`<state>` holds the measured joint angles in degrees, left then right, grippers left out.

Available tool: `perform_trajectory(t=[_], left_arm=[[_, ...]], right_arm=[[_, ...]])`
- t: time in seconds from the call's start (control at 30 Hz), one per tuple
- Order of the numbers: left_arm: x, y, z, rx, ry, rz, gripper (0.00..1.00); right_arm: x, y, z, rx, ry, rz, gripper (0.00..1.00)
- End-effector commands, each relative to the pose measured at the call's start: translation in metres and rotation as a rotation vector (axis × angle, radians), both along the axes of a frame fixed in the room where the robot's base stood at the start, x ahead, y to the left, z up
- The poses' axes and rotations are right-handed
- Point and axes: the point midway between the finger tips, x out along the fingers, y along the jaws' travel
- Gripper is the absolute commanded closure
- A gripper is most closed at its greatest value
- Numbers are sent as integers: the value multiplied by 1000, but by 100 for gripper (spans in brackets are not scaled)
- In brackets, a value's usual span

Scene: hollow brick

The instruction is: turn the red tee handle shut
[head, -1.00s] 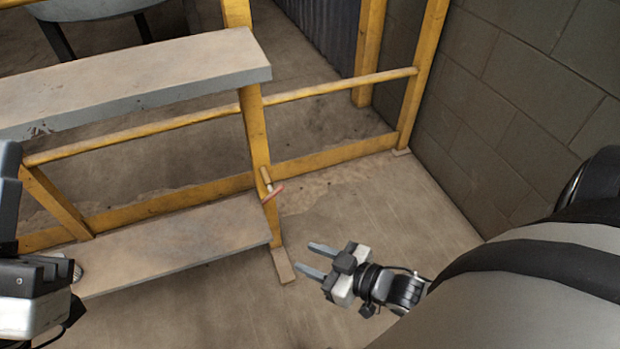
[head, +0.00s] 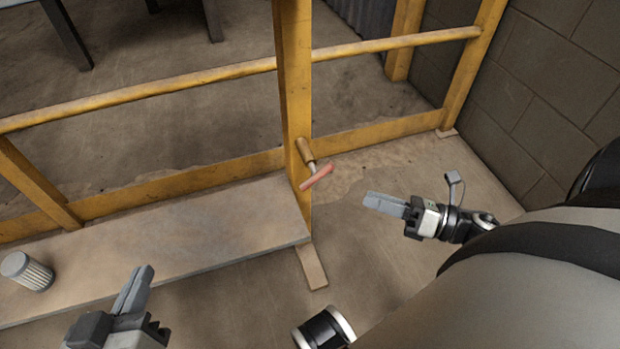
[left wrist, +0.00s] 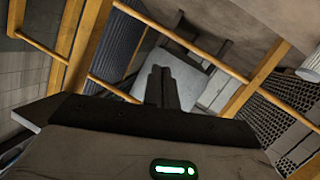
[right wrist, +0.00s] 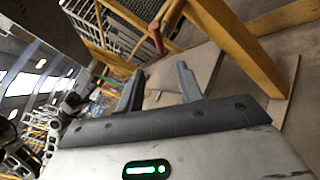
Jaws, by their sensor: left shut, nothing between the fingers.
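The red tee handle (head: 317,177) sits on a short brass stem (head: 306,151) on the yellow post (head: 295,90). Its bar slants up to the right in the head view. It also shows in the right wrist view (right wrist: 156,38), beyond and between the fingertips. My right gripper (head: 368,201) is to the right of the handle and a little lower in the picture, apart from it. Its fingers are spread with nothing between them in the right wrist view (right wrist: 157,78). My left gripper (head: 143,272) is low at the left, shut and empty, far from the handle.
A grey plank (head: 200,235) lies low along the yellow frame, with a ribbed metal cylinder (head: 27,271) on its left end. A yellow rail (head: 150,92) crosses behind the post. A block wall (head: 550,90) stands at the right.

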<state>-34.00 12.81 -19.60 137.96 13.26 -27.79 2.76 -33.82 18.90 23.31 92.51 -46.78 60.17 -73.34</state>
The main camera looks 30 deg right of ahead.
Motion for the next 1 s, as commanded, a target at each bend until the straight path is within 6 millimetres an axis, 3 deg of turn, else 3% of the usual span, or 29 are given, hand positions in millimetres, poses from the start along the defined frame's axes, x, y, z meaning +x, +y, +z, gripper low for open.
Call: perform_trajectory(t=[0.53,0.73,1.0], left_arm=[[2,-3,2,-61,-11,-4,100],[1,-4,1,-70,-8,-4,100],[2,-4,6,-77,-18,-4,100]], right_arm=[[94,65,1,4,-4,-1,64],[109,76,1,5,0,-1,64],[112,78,1,4,0,-1,64]])
